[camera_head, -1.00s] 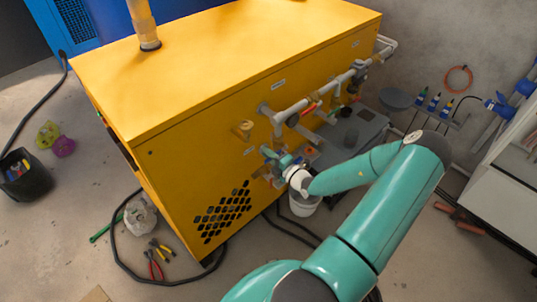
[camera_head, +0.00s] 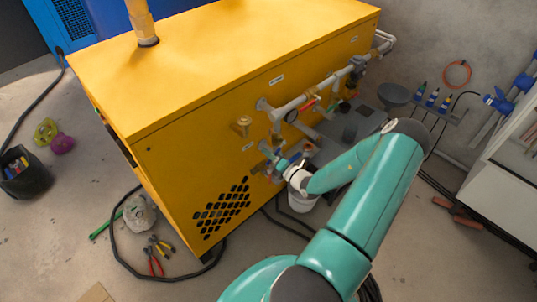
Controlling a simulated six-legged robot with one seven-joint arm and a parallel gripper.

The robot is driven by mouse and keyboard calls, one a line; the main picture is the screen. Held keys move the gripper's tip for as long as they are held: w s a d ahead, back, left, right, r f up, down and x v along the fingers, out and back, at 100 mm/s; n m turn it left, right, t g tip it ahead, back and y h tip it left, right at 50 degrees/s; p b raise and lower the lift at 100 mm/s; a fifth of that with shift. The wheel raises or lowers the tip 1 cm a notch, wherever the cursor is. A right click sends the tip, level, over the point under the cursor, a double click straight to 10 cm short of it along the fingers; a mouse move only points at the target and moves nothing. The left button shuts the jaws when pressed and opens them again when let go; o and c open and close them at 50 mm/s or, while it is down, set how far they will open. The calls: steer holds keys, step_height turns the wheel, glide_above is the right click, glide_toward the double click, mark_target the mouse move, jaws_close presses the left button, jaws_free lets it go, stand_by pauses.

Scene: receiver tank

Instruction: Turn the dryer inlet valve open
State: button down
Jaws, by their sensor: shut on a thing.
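The yellow dryer cabinet (camera_head: 190,130) fills the middle of the view, with grey piping (camera_head: 300,101) along its right face. My gripper (camera_head: 277,162) reaches the lower pipework at this face, under a brass fitting (camera_head: 242,125). It is shut on a valve handle there, which I take to be the dryer inlet valve's. The handle is mostly hidden by the fingers and wrist, so its angle cannot be read. Another valve with a red handle (camera_head: 309,103) sits on the upper pipe, apart from my gripper.
Black hoses (camera_head: 290,224) lie nearby. Pliers (camera_head: 156,256) and a plastic bag (camera_head: 139,213) lie at the cabinet's front corner. A grey funnel (camera_head: 394,95) and several bottles are at the right wall.

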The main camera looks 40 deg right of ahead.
steer(key=shift+s+f, duration=0.1)
steer(key=c, duration=1.4)
jaws_free()
steer(key=s, duration=1.3)
steer(key=shift+s+d, duration=0.2)
steer(key=shift+s, duration=0.2)
